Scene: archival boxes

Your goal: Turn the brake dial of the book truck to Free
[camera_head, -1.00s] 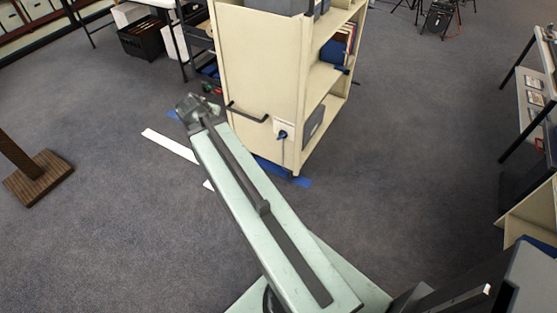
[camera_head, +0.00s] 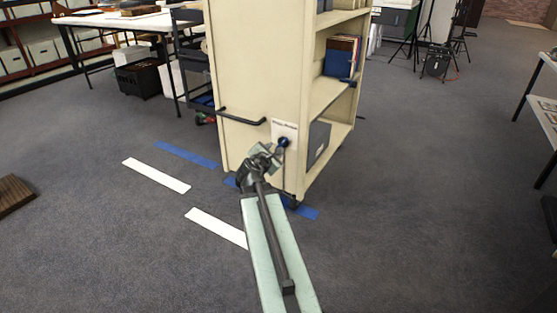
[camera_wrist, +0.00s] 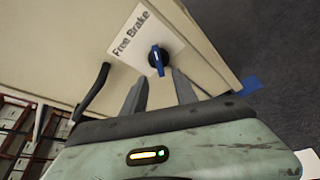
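The brake dial (camera_head: 283,142) is a blue knob on a white plate (camera_head: 290,128) on the end panel of the cream book truck (camera_head: 242,75). In the wrist view the dial (camera_wrist: 158,60) sits beside the printed words "Free Brake" (camera_wrist: 131,35). Its long grip runs roughly up and down in that picture; I cannot tell which word it is set to. My gripper (camera_wrist: 160,80) is open and empty, its two fingers apart just below the dial. In the head view my gripper (camera_head: 266,154) is close to the plate, left of and below the dial.
A dark handle bar (camera_head: 242,117) sticks out from the truck's end panel; it also shows in the wrist view (camera_wrist: 92,90). Blue tape (camera_head: 187,155) and white strips (camera_head: 156,175) mark the floor. A table (camera_head: 110,19) stands behind left.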

